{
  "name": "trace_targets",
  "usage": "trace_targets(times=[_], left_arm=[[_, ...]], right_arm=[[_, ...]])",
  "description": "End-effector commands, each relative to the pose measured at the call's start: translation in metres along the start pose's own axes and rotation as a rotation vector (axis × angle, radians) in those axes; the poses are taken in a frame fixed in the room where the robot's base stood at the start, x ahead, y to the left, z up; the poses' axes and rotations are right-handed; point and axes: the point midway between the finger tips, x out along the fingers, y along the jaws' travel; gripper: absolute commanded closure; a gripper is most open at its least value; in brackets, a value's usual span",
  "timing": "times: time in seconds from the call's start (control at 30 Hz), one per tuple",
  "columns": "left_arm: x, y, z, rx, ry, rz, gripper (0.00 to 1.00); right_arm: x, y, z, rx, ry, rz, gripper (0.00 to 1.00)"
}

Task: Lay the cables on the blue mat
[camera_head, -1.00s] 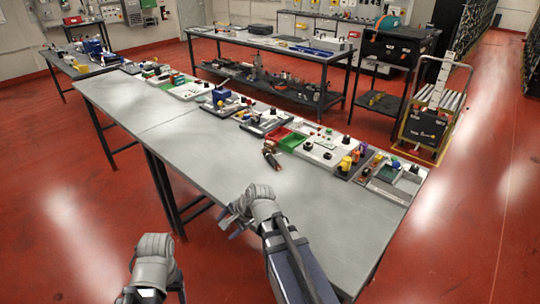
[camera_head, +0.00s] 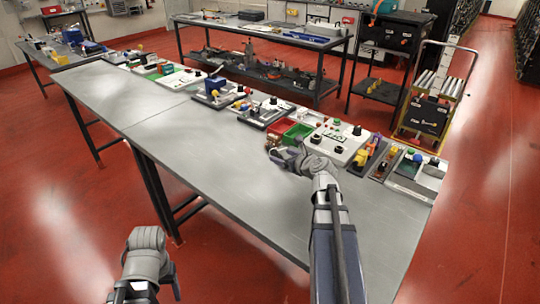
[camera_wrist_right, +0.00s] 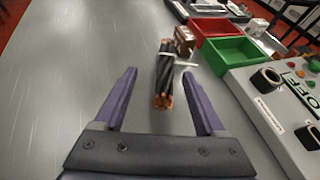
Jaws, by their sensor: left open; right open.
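A bundle of black cables (camera_wrist_right: 165,75) with copper ends lies on the grey table in the right wrist view. A light band crosses it. My right gripper (camera_head: 279,152) is open over the table. In the right wrist view its two purple fingers stand on either side of the lower part of the bundle, with gaps, and nothing is gripped. In the head view the gripper mostly hides the bundle. My left gripper (camera_head: 146,284) is low at the lower left, off the table and empty, its fingers hard to make out. I cannot make out a blue mat.
A green bin (camera_wrist_right: 234,52) and a red bin (camera_wrist_right: 211,29) stand right of the bundle, beside a small brown block (camera_wrist_right: 185,40). A white control panel (camera_wrist_right: 285,100) is at the right. Several boards line the table's far edge. The table's left part (camera_head: 125,100) is clear.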

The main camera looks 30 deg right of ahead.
Motion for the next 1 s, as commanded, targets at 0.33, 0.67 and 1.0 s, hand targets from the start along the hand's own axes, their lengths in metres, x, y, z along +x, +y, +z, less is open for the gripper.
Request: trace_targets(times=[0.33,0.67,1.0], left_arm=[[0.008,0.001,0.000,0.000,0.000,0.000,0.33],[0.015,0.001,-0.001,0.000,0.000,0.000,0.33],[0.034,0.003,-0.002,0.000,0.000,0.000,0.33]], right_arm=[[0.008,-0.011,-0.002,0.051,-0.016,-0.019,0.28],[0.027,-0.011,-0.002,0.049,-0.015,-0.019,0.28],[0.069,-0.012,-0.005,0.048,-0.015,-0.018,0.28]])
